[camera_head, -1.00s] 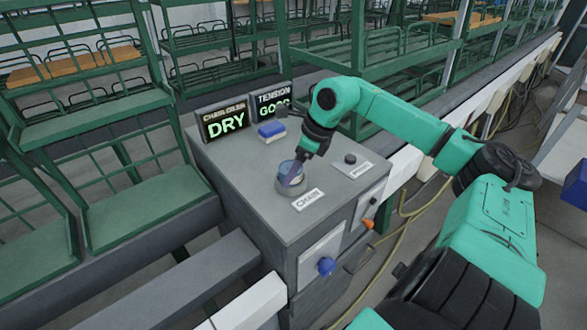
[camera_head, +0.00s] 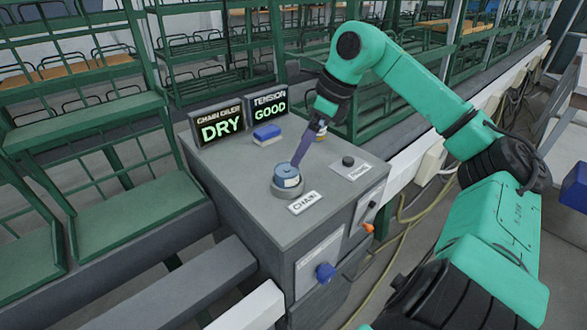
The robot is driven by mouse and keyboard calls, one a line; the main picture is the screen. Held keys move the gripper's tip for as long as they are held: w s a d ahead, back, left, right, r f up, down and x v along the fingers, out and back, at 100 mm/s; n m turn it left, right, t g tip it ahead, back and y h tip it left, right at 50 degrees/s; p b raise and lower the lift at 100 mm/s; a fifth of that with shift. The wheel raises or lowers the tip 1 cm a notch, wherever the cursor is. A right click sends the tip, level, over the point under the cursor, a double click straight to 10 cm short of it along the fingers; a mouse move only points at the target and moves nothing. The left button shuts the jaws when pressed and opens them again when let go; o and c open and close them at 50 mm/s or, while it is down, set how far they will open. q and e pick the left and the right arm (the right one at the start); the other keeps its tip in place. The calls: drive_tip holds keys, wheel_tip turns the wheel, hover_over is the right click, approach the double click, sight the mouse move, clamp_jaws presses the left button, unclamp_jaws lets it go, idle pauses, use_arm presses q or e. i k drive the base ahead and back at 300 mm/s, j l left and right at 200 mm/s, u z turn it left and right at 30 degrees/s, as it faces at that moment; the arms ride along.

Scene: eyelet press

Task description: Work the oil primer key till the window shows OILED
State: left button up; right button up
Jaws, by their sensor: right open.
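The chain oiler window (camera_head: 221,126) on top of the grey cabinet reads DRY in green. The black round primer key (camera_head: 348,161) stands on a pale plate with a label at the right of the cabinet top. My right gripper (camera_head: 299,160) hangs with its purple fingers pointing down, just above and behind a blue-topped can (camera_head: 287,176) in a round grey holder. The fingers overlap in this view; the gripper is open and I see nothing held in it. It is left of the primer key and apart from it. My left gripper is out of view.
A tension window (camera_head: 268,108) reads GOOD. A blue block (camera_head: 267,133) lies before the windows. A CHAIN label (camera_head: 304,203) lies in front of the holder. A blue knob (camera_head: 325,271) and an orange-tipped part (camera_head: 368,229) stick out of the cabinet. Green racks stand behind.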

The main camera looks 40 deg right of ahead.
sight(347, 160)
drive_tip(key=k, duration=1)
